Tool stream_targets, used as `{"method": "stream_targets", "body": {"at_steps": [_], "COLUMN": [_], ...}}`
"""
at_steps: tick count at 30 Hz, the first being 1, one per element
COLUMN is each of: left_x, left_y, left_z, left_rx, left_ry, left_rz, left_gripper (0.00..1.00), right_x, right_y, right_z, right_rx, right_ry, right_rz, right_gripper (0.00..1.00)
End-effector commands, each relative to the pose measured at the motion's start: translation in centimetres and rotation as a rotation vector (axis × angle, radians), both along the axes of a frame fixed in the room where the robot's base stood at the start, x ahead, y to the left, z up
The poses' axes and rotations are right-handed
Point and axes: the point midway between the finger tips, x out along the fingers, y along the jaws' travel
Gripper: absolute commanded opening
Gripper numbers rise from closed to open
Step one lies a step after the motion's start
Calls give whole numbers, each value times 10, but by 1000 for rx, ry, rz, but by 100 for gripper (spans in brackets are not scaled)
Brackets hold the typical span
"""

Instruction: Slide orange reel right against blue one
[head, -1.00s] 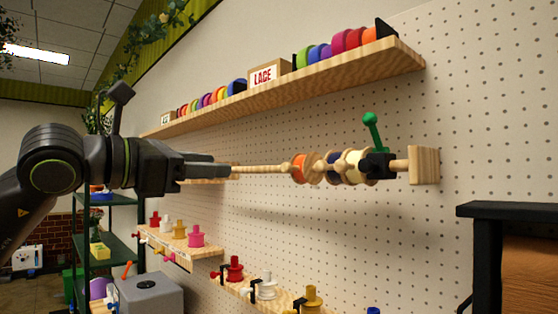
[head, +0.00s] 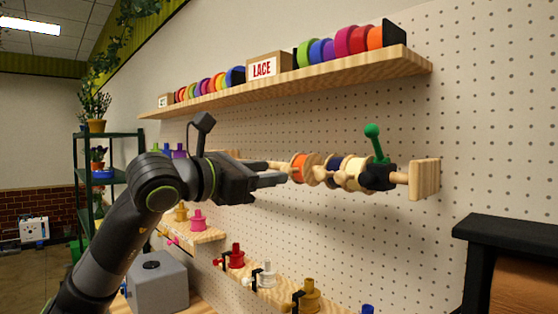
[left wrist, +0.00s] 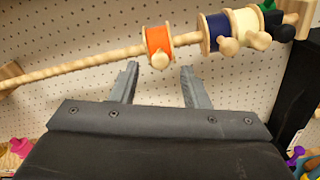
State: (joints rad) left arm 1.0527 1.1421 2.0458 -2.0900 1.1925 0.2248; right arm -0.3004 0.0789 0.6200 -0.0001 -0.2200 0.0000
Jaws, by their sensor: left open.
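The orange reel (head: 299,168) is on a wooden rod with wooden flanges; it also shows in the left wrist view (left wrist: 158,40). The blue reel (head: 333,166) is farther right on the rod, and in the left wrist view (left wrist: 219,32) a stretch of bare rod separates the two. A cream reel (left wrist: 246,27) sits against the blue one's right side. My left gripper (head: 285,176) is open and empty. In the left wrist view its fingers (left wrist: 160,78) point at the rod just below the orange reel, apart from it. My right gripper is not in view.
A black clamp with a green handle (head: 376,150) is right of the cream reel, near the rod's wooden end block (head: 424,179). A shelf (head: 330,77) with ribbon rolls is above. Lower shelves (head: 272,289) hold small spools. A black-framed brown roll (head: 520,270) is at lower right.

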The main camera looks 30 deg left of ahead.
Motion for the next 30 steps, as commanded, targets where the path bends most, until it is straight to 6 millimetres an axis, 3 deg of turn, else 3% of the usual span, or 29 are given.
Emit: {"method": "stream_targets", "body": {"at_steps": [9,22,30], "left_x": [28,34,34], "left_y": [-10,-12,-12], "left_z": [1,-1,0], "left_rx": [-1,1,1], "left_ry": [2,0,0], "left_rz": [-2,1,1], "left_gripper": [42,42,8], "right_x": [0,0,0], "right_y": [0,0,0], "right_z": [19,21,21], "right_rx": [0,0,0], "right_ry": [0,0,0], "right_rz": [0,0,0], "right_gripper": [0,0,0]}}
